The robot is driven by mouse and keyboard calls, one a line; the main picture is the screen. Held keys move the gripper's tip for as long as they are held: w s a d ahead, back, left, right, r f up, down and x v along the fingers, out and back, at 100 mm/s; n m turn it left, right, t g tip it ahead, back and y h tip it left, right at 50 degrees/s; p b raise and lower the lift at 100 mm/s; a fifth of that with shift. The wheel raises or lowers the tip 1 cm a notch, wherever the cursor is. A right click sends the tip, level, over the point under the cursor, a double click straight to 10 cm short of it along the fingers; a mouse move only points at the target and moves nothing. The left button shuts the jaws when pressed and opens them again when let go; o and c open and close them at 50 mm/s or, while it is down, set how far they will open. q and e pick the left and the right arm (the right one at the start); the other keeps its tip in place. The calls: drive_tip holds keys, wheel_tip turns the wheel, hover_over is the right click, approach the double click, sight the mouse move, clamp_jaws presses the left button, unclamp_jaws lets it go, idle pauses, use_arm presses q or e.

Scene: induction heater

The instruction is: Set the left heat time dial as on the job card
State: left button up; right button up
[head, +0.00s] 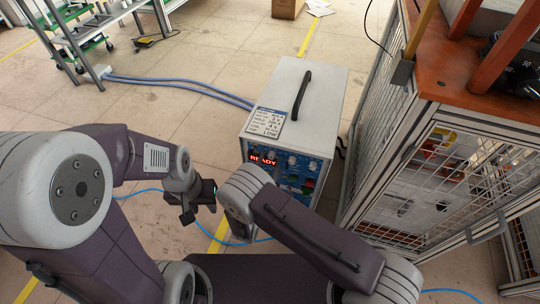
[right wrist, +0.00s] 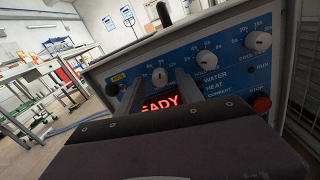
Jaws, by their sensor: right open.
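The induction heater (head: 318,85) is a white box with a blue front panel and a lit red READY display (head: 263,159). The job card (head: 265,122) lies on its top; most of its print is too small to read. In the right wrist view the left dial (right wrist: 160,76), a white knob, shows between the fingertips of my open right gripper (right wrist: 159,88). I cannot tell whether the fingers touch it. In the head view my right wrist hides these fingers. My left gripper (head: 199,201) hangs left of the heater, apart from it; its jaw opening is unclear.
A middle dial (right wrist: 206,60) and a right dial (right wrist: 258,40) sit close to the right of the left dial. A red stop button (right wrist: 261,104) is lower right. A mesh cage (head: 430,190) stands right of the heater.

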clamp_jaws()
drive_tip(key=shift+s+r, duration=0.1)
drive_tip(key=n+p, duration=0.2)
drive_tip(key=shift+r+n, duration=0.1)
drive_tip(key=shift+n, duration=0.3)
drive_tip(key=n+p, duration=0.1)
drive_tip(key=n, duration=0.2)
drive_tip(key=shift+n+p, duration=0.3)
drive_tip(key=n+p, duration=0.1)
drive_tip(key=n, duration=0.4)
drive_tip(key=shift+g+p, duration=0.3)
drive_tip(key=n, duration=0.6)
drive_tip(key=shift+p, duration=0.3)
